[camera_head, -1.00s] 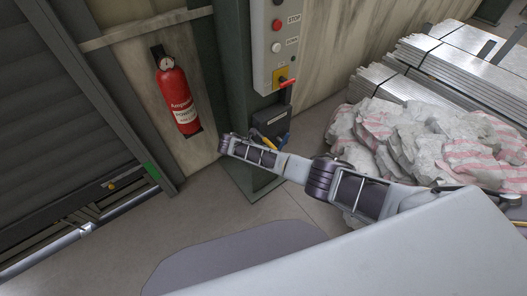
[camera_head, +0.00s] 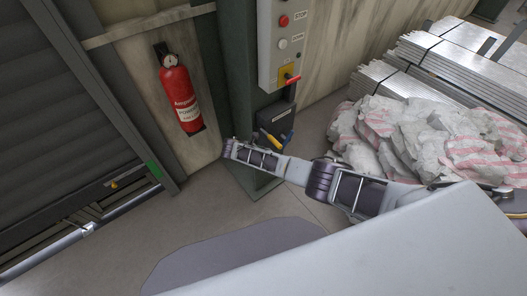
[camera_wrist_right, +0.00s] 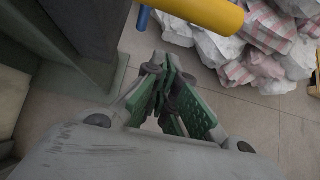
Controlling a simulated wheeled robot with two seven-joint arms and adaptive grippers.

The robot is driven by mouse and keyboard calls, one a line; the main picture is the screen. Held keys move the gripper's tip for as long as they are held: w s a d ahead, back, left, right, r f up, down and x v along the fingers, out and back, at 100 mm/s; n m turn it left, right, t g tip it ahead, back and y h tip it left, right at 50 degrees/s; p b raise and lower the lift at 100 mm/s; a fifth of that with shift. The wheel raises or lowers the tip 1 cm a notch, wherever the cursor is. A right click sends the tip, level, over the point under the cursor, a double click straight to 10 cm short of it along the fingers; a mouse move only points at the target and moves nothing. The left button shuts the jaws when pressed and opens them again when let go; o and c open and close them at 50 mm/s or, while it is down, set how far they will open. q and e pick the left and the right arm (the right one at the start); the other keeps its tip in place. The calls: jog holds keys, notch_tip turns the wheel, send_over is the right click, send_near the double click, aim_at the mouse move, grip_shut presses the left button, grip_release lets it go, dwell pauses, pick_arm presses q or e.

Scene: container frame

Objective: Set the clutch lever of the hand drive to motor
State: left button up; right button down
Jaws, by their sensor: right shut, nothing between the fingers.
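The hand drive is a dark box (camera_head: 275,114) low on the green post, with a yellow lever (camera_head: 268,139) and a blue lever (camera_head: 287,138) under it. I cannot tell from a label which is the clutch lever. In the right wrist view, the yellow lever (camera_wrist_right: 202,11) crosses the top, large and close, with a bit of the blue lever (camera_wrist_right: 143,18) to its left. My right gripper (camera_wrist_right: 170,72) is shut and empty, below and apart from the yellow lever in that picture. In the head view my forearm hides it. My left gripper is out of view.
Above the box is a control panel (camera_head: 266,48) with buttons and a red switch handle (camera_head: 293,80). A fire extinguisher (camera_head: 179,92) hangs to the left, beside a dark shutter (camera_head: 60,110). Rubble bags (camera_head: 420,135) and metal stacks (camera_head: 450,65) lie at right. Some floor is clear.

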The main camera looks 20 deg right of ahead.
jog(key=v, duration=0.9)
jog(key=shift+s+a, duration=0.3)
jog(key=shift+s, duration=0.05)
jog(key=shift+m, duration=0.3)
dwell(0.4)
